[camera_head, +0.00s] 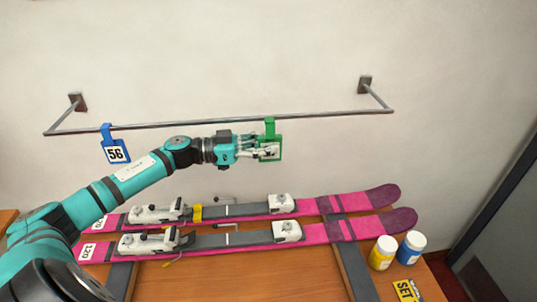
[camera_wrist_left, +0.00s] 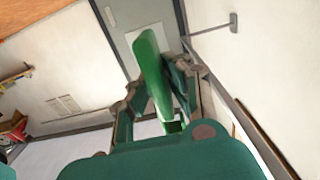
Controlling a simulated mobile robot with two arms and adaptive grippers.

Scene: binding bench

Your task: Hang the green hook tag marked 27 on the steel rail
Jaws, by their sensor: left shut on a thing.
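The green hook tag (camera_head: 270,127) is held upright in front of the wall, and its number is not readable behind my fingers. My left gripper (camera_head: 266,151) is shut on its lower plate. The tag's hook overlaps the steel rail (camera_head: 330,115) in the head view; I cannot tell whether it is around the rail or in front of it. In the left wrist view the green tag (camera_wrist_left: 152,75) stands between the fingers of my left gripper (camera_wrist_left: 160,88), with the rail (camera_wrist_left: 258,130) running to its right. My right gripper is not in view.
A blue tag marked 56 (camera_head: 116,152) hangs near the rail's left end. Two pink skis (camera_head: 350,227) with bindings lie on the wooden bench (camera_head: 300,284) below. A yellow jar (camera_head: 382,253) and a blue jar (camera_head: 410,248) stand at the right, near a yellow SET card (camera_head: 404,290).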

